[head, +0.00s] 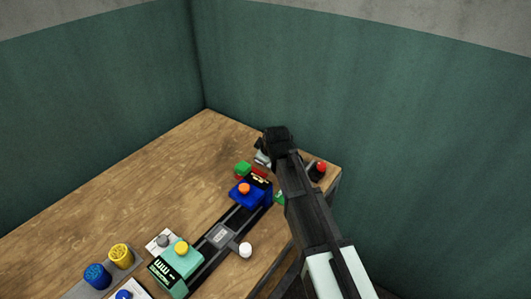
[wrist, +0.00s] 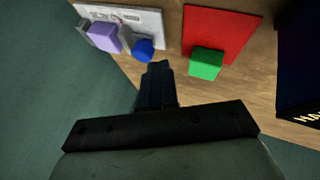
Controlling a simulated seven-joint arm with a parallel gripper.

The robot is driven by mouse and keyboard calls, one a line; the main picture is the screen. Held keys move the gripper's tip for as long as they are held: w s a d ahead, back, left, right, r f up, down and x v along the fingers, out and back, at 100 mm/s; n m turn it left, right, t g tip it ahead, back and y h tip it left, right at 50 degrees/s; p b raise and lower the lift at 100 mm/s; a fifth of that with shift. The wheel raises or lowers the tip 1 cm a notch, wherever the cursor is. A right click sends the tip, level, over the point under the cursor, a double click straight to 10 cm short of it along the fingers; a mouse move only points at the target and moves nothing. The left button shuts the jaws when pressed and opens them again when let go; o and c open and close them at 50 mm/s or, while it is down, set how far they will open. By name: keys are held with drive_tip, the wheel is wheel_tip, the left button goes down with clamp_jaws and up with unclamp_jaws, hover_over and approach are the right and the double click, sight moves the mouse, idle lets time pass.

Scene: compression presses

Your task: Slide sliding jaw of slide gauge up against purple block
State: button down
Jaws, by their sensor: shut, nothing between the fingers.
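In the wrist view a purple block (wrist: 104,38) sits on the slide gauge's pale plate (wrist: 150,17), against a grey jaw at its left. A blue knob (wrist: 142,50) stands just right of the block, apparently on the sliding jaw; any gap between that jaw and the block is too small to tell. My gripper (wrist: 157,68) is shut and empty, its fingertips just below and right of the blue knob in the picture. In the head view my gripper (head: 265,145) is at the far end of the table, and the gauge (head: 262,158) is mostly hidden behind it.
A green block (wrist: 207,63) on a red plate (wrist: 222,22) lies right of my fingers. In the head view a blue and a mint press (head: 170,283) stand on a dark rail (head: 238,217). A red button (head: 321,167) is near the right corner. The table's left part is clear.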

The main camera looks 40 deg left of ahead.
drive_tip(key=shift+x, duration=2.45)
drive_tip(key=w, duration=0.6)
drive_tip(key=shift+w+r, duration=0.1)
drive_tip(key=shift+r, duration=0.1)
drive_tip(key=shift+w, duration=0.15)
drive_tip(key=shift+a, duration=0.1)
drive_tip(key=shift+r, duration=0.1)
drive_tip(key=s+d+r, duration=0.5)
drive_tip(key=s+r, duration=0.1)
drive_tip(key=r, duration=0.1)
drive_tip(key=shift+s+r+g, duration=0.3)
drive_tip(key=shift+s, duration=0.1)
drive_tip(key=shift+d, duration=0.15)
